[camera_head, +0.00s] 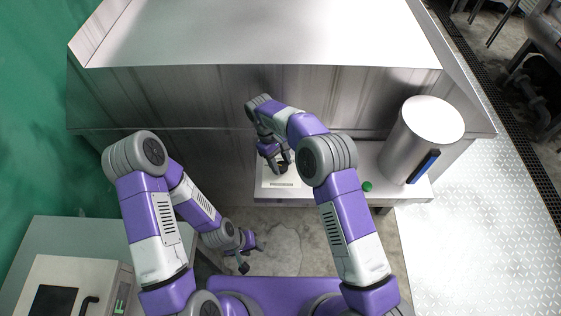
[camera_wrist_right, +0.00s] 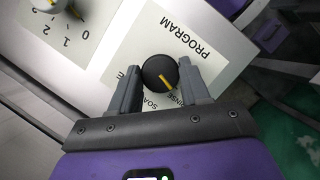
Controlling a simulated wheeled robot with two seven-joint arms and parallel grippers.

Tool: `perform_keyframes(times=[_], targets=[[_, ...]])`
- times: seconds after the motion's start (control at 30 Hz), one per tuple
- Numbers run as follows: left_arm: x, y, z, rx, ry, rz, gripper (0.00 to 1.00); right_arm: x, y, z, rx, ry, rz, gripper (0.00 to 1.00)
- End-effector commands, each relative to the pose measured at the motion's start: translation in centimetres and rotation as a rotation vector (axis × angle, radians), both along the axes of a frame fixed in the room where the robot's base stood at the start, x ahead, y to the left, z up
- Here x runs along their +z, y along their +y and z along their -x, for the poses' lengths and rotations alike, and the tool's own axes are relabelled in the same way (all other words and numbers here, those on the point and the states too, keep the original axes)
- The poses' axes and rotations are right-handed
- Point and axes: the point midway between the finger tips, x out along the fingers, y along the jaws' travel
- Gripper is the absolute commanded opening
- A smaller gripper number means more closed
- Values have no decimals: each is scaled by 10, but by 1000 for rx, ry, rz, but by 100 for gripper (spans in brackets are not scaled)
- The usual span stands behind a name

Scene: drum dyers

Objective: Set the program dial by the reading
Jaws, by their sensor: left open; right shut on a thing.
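The program dial (camera_wrist_right: 157,68) is a round black knob with a yellow pointer line, on a white plate (camera_wrist_right: 122,45) lettered PROGRAM. Lettering reading SOAK and RINSE shows beside it; another label is partly covered by a finger. The yellow line points toward the RINSE side. My right gripper (camera_wrist_right: 160,80) is shut on the dial, one finger on each side. In the head view my right gripper (camera_head: 275,158) is over the white plate (camera_head: 281,183), largely hiding the dial. My left gripper (camera_head: 248,257) is open and empty, low above the floor.
A second knob (camera_wrist_right: 50,5) with numbers 0, 1, 2 is at the wrist view's upper left. In the head view, a green button (camera_head: 367,186) and a metal cylinder (camera_head: 421,125) stand right of the plate. A metal hood (camera_head: 265,35) overhangs behind. A cabinet (camera_head: 75,280) stands lower left.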

Motion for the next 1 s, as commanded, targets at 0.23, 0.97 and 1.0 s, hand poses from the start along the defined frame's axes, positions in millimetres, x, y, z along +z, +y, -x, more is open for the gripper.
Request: perform_keyframes(times=[0.23, 0.97, 1.0], targets=[[0, 0, 0, 0, 0, 0, 43, 0, 0, 0, 3, -1, -1, 16], [-1, 0, 0, 0, 0, 0, 43, 27, 9, -9, 2, -5, -3, 71], [0, 0, 0, 0, 0, 0, 43, 32, 11, -10, 2, -4, -2, 71]])
